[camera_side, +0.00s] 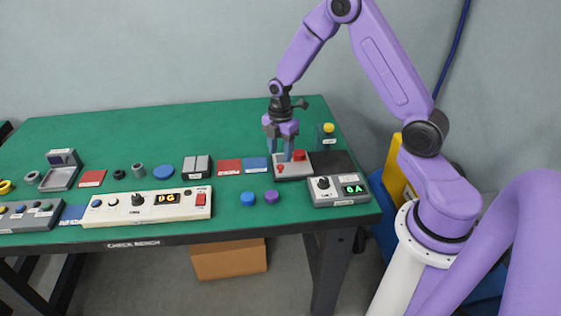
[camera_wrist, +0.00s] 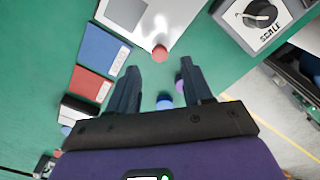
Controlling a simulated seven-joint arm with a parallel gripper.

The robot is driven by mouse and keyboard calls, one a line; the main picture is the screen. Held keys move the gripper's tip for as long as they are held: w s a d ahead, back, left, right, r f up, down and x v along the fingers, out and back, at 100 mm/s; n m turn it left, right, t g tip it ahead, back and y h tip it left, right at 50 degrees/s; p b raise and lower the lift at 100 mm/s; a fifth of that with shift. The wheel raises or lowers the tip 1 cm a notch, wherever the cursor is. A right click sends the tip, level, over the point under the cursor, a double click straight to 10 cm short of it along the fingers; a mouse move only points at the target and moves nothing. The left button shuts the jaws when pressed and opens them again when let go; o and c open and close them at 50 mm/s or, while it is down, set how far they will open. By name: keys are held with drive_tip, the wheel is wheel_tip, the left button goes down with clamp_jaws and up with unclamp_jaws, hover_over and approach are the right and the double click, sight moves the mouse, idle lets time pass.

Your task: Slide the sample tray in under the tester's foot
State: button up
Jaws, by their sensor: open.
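A pale flat plate (camera_side: 291,175) lies at the right part of the bench, with a red knob (camera_side: 280,168) at its near left corner and a red block (camera_side: 299,155) towards its back. The plate (camera_wrist: 182,22) and its red knob (camera_wrist: 160,53) also show in the wrist view, just beyond my fingertips. My gripper (camera_side: 281,154) points down over the plate's left part. In the wrist view my gripper (camera_wrist: 160,66) is open, with nothing between its fingers. I cannot tell for sure which part is the sample tray and which is the tester's foot.
A scale box (camera_side: 340,191) stands at the front right and a dark mat (camera_side: 333,162) lies behind it. Blue (camera_side: 255,164) and red (camera_side: 229,167) pads lie left of the plate. Blue (camera_side: 248,198) and purple (camera_side: 271,197) caps are in front. A long console (camera_side: 148,207) lines the front edge.

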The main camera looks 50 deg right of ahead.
sight(281, 165)
drive_tip(key=shift+f, duration=2.45)
drive_tip(key=shift+c, duration=0.3)
clamp_jaws()
drive_tip(key=shift+d, duration=0.1)
